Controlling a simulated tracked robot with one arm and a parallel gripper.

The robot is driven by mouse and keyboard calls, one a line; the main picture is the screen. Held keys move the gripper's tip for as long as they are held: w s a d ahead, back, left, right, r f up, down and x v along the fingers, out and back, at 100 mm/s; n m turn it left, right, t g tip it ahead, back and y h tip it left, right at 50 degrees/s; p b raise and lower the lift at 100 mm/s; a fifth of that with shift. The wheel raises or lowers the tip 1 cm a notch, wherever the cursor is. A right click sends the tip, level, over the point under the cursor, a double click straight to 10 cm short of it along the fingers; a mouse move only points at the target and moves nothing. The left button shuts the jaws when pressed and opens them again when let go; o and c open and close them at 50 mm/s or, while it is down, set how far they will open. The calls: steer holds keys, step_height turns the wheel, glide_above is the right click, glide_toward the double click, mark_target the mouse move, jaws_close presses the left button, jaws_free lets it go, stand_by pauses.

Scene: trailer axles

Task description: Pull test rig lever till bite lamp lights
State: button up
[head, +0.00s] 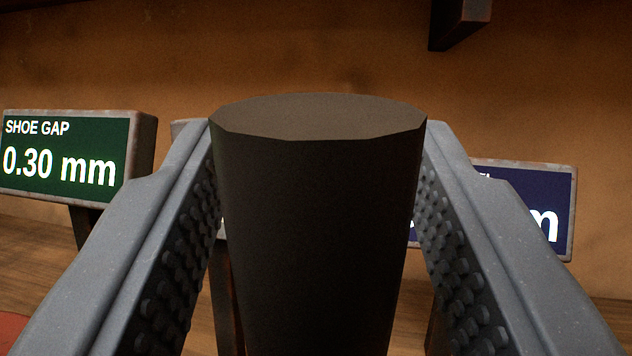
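A dark brown, faceted, round-topped grip (315,230), which looks like the test rig lever's handle, stands upright in the middle of the head view. It narrows downward, and its lower end is out of frame. My gripper (318,128) has one grey finger on each side of it. The studded pads meet its left and right edges near the fingertips, so the gripper looks shut on it. No bite lamp can be made out in this view.
A green display (62,160) at left reads "SHOE GAP 0.30 mm". A blue display (562,208) at right is mostly hidden by my right finger; only an "m" shows clearly. Behind is a brown wall (330,50) with a dark bracket (460,22) at upper right.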

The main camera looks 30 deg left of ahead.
steer(key=b+v, duration=1.1)
steer(key=v, duration=0.2)
steer(key=shift+s+d+f+b, duration=0.15)
steer(key=shift+s+f+b, duration=0.1)
steer(key=shift+b, duration=0.05)
stand_by(0.6)
stand_by(0.5)
